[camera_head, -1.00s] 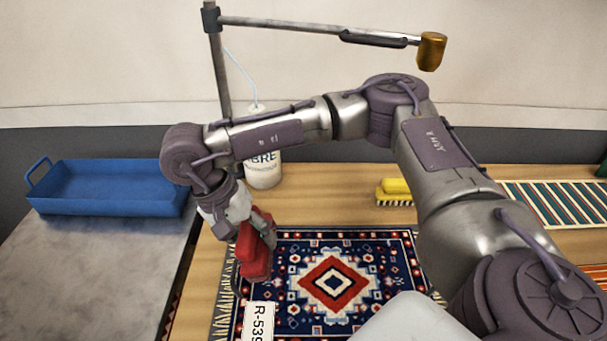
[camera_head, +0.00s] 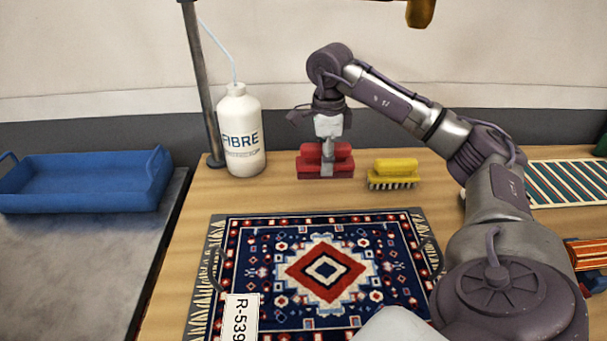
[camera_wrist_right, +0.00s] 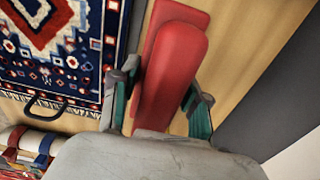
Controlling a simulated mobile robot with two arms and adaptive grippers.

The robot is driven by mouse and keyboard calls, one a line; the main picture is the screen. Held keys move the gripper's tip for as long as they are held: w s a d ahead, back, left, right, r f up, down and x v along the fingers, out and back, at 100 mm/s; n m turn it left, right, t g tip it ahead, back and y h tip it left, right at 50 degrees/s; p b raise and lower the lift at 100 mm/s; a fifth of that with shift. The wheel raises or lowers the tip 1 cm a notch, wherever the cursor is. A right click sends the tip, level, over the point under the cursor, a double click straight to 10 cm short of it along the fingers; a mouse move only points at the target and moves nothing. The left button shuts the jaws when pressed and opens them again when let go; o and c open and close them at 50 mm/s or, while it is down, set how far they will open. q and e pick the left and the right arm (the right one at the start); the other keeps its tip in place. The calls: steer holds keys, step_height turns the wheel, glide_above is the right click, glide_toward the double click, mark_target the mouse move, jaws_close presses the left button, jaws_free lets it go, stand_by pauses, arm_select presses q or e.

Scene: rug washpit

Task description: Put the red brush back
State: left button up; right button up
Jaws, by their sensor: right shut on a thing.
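The red brush (camera_head: 341,161) is at the back of the wooden table, between the white FIBRE bottle and the yellow brush. My right gripper (camera_head: 327,168) points down from above and is shut on it. In the right wrist view the red brush (camera_wrist_right: 172,66) lies between the two fingers of the gripper (camera_wrist_right: 160,103). Its bristles are hidden, so I cannot tell whether it touches the table. My left gripper is not in view.
The yellow brush (camera_head: 394,170) stands just right of the red one. The FIBRE bottle (camera_head: 241,135) and a metal post (camera_head: 204,90) are to the left. A patterned rug (camera_head: 325,225) with an R-539 tag lies in front. A blue tray (camera_head: 85,185) is at far left.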

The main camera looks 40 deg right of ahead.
steer(key=w+f, duration=0.1)
steer(key=w, duration=0.1)
steer(key=w+f, duration=0.1)
steer(key=w, duration=0.1)
steer(key=w+f, duration=0.2)
steer(key=shift+w+a+p, duration=0.25)
steer(key=shift+a+p, duration=0.1)
steer(key=shift+p, duration=0.05)
steer(key=shift+f, duration=1.95)
steer(key=shift+f, duration=0.1)
steer(key=o, duration=1.3)
step_height(320, 180, up, 12)
steer(key=shift+r, duration=0.15)
